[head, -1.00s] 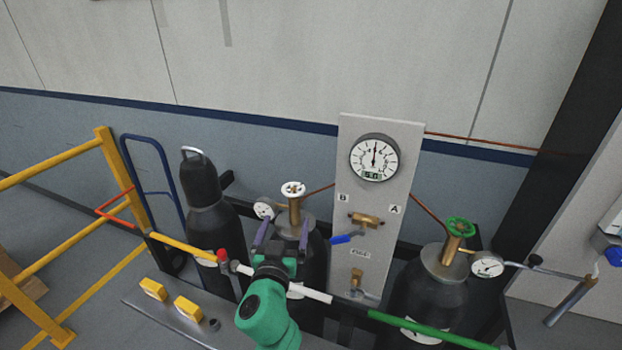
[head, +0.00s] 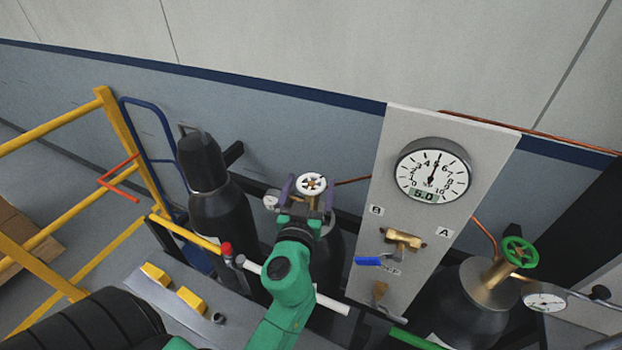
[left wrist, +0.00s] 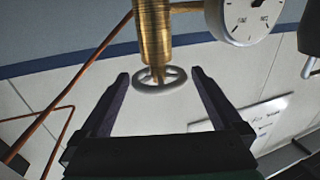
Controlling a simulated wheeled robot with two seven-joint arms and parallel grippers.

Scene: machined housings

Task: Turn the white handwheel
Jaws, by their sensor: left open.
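The white handwheel (head: 312,184) tops the brass valve of a dark cylinder left of the gauge panel. My left gripper (head: 310,188) is at the wheel, with one dark finger on each side of it. In the left wrist view the wheel (left wrist: 148,88) lies between the two open fingertips, below the brass valve stem (left wrist: 153,40). A narrow gap shows between the rim and each finger, so the gripper appears not to be holding it. My gripper and green wrist hide part of the valve and cylinder in the head view. My right gripper is not in view.
The grey panel (head: 385,165) with a round gauge (head: 432,170) and a blue-handled valve (head: 368,261) stands close on the right. A green handwheel (head: 519,252) tops another cylinder.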

